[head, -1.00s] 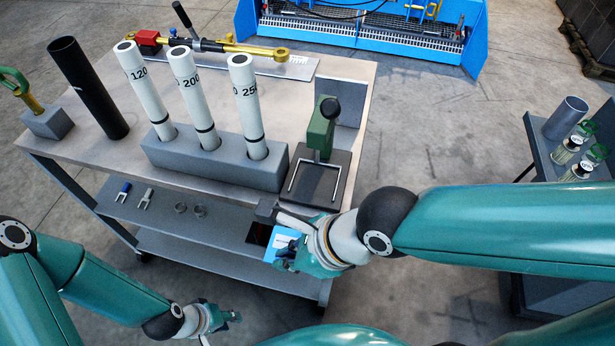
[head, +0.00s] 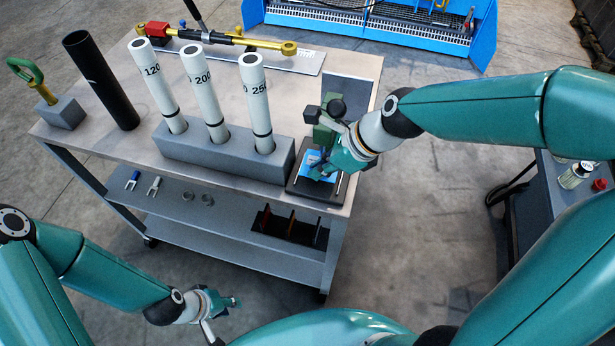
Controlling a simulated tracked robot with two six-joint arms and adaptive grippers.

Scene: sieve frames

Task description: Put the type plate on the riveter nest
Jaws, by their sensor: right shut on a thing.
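The type plate (head: 311,158), blue and white, is in my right gripper (head: 322,168), which is shut on it. The gripper and plate are over the riveter nest, the black base (head: 307,189) with light rails at the table's right front corner. I cannot tell whether the plate touches the nest. The green riveter (head: 323,133) stands behind, partly hidden by my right gripper and wrist. My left gripper (head: 230,303) is low in front of the table, away from everything; its fingers are too small to tell open from shut.
A grey block (head: 220,158) with three white numbered tubes stands left of the riveter. A black tube (head: 102,82) and a green-handled piece (head: 45,90) are further left. A dark rack (head: 290,228) with upright dividers sits on the lower shelf. A side table (head: 560,215) is at right.

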